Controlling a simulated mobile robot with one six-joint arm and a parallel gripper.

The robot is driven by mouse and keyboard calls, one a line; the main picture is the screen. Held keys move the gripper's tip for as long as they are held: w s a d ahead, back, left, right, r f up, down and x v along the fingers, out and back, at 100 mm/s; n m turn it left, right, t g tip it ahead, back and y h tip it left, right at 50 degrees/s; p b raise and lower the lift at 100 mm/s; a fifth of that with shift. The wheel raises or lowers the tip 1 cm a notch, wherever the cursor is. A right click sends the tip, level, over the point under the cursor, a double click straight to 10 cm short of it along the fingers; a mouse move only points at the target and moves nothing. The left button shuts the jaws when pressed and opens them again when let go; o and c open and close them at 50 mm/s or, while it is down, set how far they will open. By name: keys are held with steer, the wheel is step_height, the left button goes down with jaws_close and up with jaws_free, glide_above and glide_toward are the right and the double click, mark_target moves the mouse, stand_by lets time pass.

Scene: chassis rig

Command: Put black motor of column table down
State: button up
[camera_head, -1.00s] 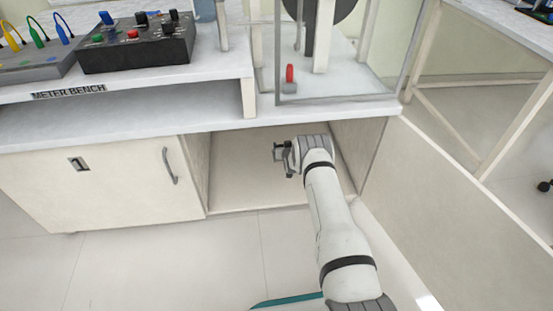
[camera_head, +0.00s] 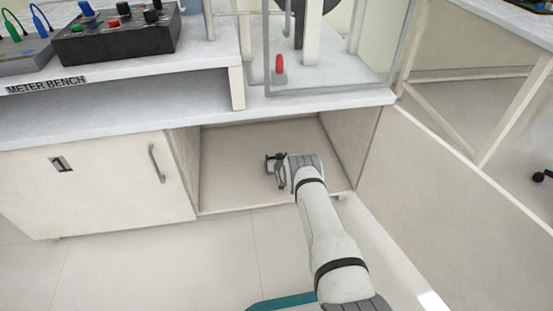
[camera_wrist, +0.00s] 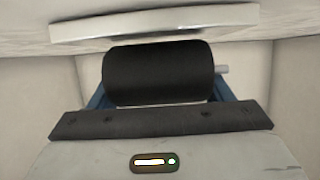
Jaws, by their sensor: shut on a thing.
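A black cylindrical motor (camera_wrist: 158,73) with a pale shaft end on its right fills the middle of the wrist view. My gripper (camera_wrist: 160,100) is shut on it, with blue finger parts showing on both sides. In the head view my gripper (camera_head: 274,166) is inside the open cupboard compartment (camera_head: 235,185) under the bench. The motor is too small there to tell from the gripper. Whether it touches the compartment floor cannot be told.
The bench top (camera_head: 130,122) overhangs the compartment. A closed cupboard door (camera_head: 95,185) with a handle is at left, and an open door panel (camera_head: 455,220) stands at right. The compartment floor around my gripper looks bare. A meter box (camera_head: 115,38) is on the upper shelf.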

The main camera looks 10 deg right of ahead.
steer(key=o, duration=1.4)
steer(key=shift+f, duration=0.1)
steer(key=shift+o, duration=0.2)
steer(key=shift+r, duration=0.2)
steer(key=p+v, duration=0.6)
steer(key=v, duration=0.4)
steer(key=shift+s+r, duration=0.25)
steer(key=shift+s, duration=0.05)
steer(key=shift+s+r+p, duration=0.15)
steer(key=shift+s+p, duration=0.15)
steer(key=shift+s, duration=0.35)
